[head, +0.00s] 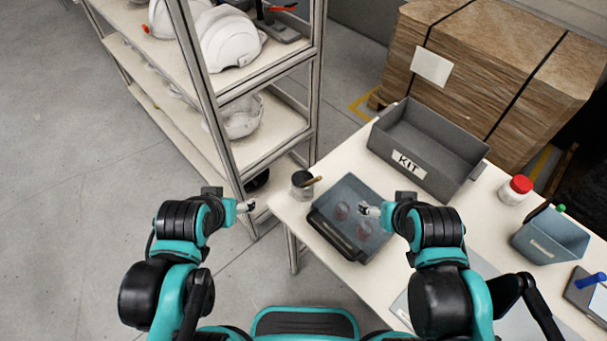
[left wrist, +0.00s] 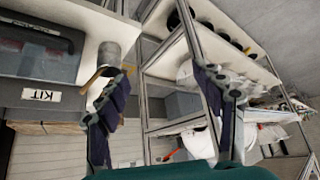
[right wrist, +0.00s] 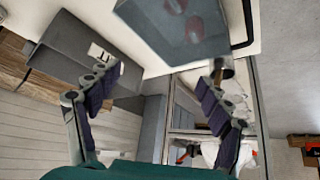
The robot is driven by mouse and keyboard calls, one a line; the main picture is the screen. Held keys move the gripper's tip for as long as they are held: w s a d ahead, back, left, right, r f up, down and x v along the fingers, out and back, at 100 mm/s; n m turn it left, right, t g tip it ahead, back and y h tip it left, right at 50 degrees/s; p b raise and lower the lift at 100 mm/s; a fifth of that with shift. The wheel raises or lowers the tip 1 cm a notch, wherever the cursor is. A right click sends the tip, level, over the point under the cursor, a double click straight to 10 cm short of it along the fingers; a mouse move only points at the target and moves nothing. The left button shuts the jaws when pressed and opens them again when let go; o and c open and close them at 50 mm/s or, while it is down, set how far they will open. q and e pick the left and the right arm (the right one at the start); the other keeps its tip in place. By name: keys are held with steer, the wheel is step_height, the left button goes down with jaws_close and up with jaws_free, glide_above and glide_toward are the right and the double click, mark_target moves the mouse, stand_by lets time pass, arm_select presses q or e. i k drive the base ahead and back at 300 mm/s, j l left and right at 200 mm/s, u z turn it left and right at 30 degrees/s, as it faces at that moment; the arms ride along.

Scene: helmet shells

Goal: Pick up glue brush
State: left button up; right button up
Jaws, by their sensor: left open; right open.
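The glue brush (head: 312,181) shows as a brown handle leaning out of a small grey pot (head: 300,190) near the table's left corner. Its bristle end is hidden in the pot. The handle also shows in the left wrist view (left wrist: 94,78), beside the pot (left wrist: 108,54). My left gripper (head: 246,207) is open and empty, left of the pot and off the table's edge. My right gripper (head: 367,209) is open and empty, over the grey-blue lidded box to the right of the pot. Neither gripper touches the brush or pot.
The grey-blue box (head: 345,190) lies just right of the pot. A grey KIT bin (head: 462,185), a red-lidded jar (head: 515,190) and a blue-grey bin (head: 550,240) stand farther right. A metal-framed shelf (head: 270,140) with white helmet shells (head: 228,42) stands behind left.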

mark_target(317, 180)
steer(key=z, duration=1.8)
steer(key=k+j+u, duration=0.1)
steer(key=u, duration=0.35)
steer(key=j+u, duration=0.4)
steer(key=k+j+u, duration=0.1)
steer(key=u, duration=0.35)
steer(key=i+j+z, duration=0.4)
steer(key=k, duration=0.05)
